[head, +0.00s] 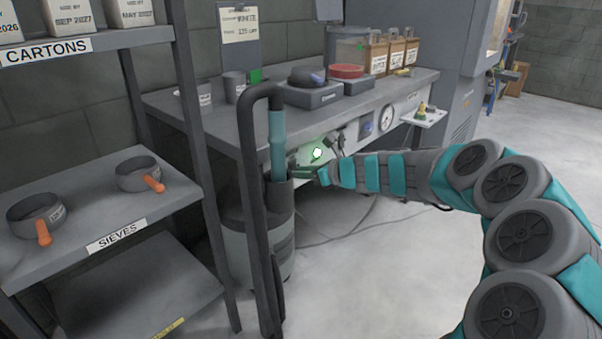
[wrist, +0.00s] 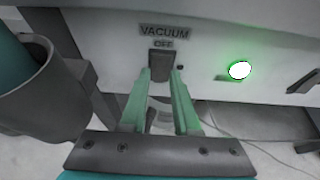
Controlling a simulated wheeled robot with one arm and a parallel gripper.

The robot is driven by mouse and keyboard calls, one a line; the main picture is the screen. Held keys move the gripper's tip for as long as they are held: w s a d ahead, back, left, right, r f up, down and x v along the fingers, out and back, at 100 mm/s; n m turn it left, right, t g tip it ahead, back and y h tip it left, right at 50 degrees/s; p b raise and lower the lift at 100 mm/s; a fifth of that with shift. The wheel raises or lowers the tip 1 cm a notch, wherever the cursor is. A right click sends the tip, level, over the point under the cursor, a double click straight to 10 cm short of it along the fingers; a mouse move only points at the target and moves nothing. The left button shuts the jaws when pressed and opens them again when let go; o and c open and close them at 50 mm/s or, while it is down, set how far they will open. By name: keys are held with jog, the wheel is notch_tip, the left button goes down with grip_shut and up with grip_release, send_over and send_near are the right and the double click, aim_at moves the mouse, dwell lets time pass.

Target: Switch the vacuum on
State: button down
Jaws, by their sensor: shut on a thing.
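The vacuum switch (wrist: 165,62) is a dark block on the pale front panel under the bench, below a label (wrist: 166,31) that reads VACUUM, with OFF under it. My gripper (wrist: 161,78) is shut on this switch, one green finger on each side of its lower part. In the head view my gripper (head: 312,173) reaches left to the panel, beside the grey pipe stand; the switch itself is hard to make out there. A green lamp (wrist: 240,70) glows on the panel right of the switch; it also shows in the head view (head: 317,152).
A dark bent pipe (head: 252,170) and a grey cylinder (head: 280,210) stand close left of my gripper; a round grey holder (wrist: 42,85) shows there too. Another dark lever (wrist: 303,82) is farther right. A shelf (head: 90,215) with sieves stands left. The floor is open.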

jog(key=f+t+y+b, duration=0.1)
jog(key=y+b, duration=0.1)
jog(key=b, duration=0.4)
jog(key=shift+t, duration=0.3)
jog(key=shift+r+b, duration=0.1)
jog(key=shift+b, duration=0.2)
jog(key=c, duration=0.6)
grip_release()
jog(key=shift+c, duration=0.2)
jog(key=v, duration=0.7)
jog(key=shift+s+d, duration=0.2)
jog(key=shift+d, duration=0.05)
